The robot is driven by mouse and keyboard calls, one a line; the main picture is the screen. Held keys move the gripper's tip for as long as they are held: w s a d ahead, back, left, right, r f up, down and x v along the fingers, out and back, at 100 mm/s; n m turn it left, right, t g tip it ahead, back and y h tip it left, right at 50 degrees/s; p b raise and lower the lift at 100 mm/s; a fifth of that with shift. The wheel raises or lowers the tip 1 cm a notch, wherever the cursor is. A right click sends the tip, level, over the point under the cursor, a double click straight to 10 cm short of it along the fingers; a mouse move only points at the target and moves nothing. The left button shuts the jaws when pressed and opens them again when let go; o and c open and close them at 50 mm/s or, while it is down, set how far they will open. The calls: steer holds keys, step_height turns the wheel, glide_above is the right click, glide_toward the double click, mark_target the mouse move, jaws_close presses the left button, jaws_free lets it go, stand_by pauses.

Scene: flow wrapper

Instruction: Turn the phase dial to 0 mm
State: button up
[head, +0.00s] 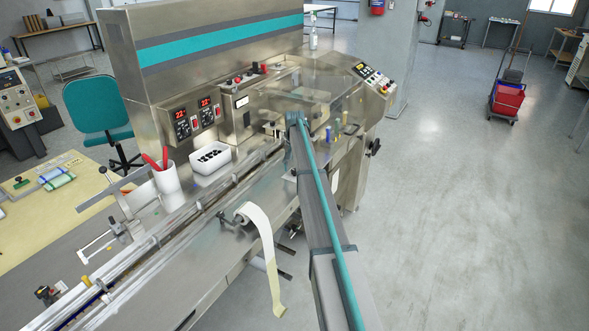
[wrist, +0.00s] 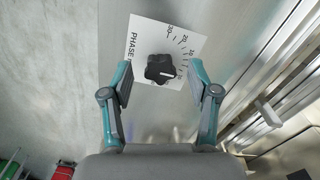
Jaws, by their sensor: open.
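The phase dial is a black lobed knob (wrist: 160,69) on a white scale plate (wrist: 143,38) in the wrist view. The plate reads PHASE along its left side, with marks of 30, 20 and 10 curving down its right side; lower marks are too small to read surely. A white pointer line on the knob points right and slightly down, near the low end of the scale. My gripper (wrist: 161,78) is open, its fingers on either side of the knob and apart from it. In the head view I cannot make out the dial.
The flow wrapper's steel body (head: 200,60) with teal stripe fills the middle of the head view. A white bin (head: 210,158), a white cup with red-handled tools (head: 168,180) and a hanging film strip (head: 265,245) are left of my arm.

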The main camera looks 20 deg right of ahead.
step_height(320, 180, up, 12)
steer(key=shift+f, duration=0.2)
stand_by(0.5)
